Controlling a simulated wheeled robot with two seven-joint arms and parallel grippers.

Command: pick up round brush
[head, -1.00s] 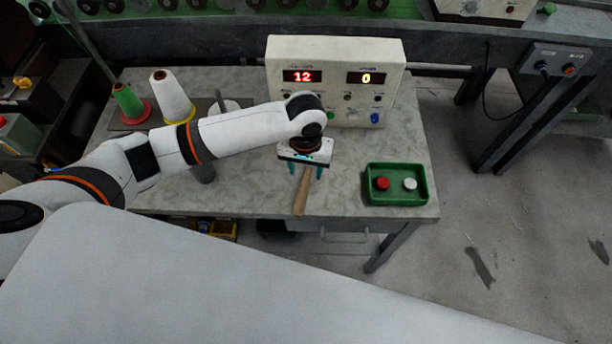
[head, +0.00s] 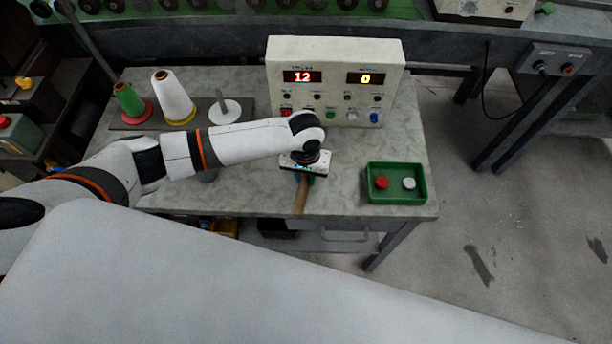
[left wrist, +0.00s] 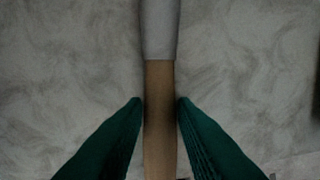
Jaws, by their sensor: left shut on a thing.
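The round brush (head: 301,197) lies on the grey table, its brown wooden handle pointing toward the front edge in the head view. In the left wrist view its wooden handle (left wrist: 160,110) runs up the middle, with a pale grey section (left wrist: 159,28) beyond it. My left gripper (head: 306,178) is over the handle. Its two green fingers (left wrist: 160,104) close on both sides of the handle in the left wrist view. The far part of the brush is hidden under my gripper in the head view. My right gripper is not in view.
A control box (head: 335,92) with displays reading 12 and 0 stands behind the gripper. A green tray (head: 396,168) with a red and a white piece is at the right. Thread cones (head: 172,98) stand at the back left. The table's front edge is close.

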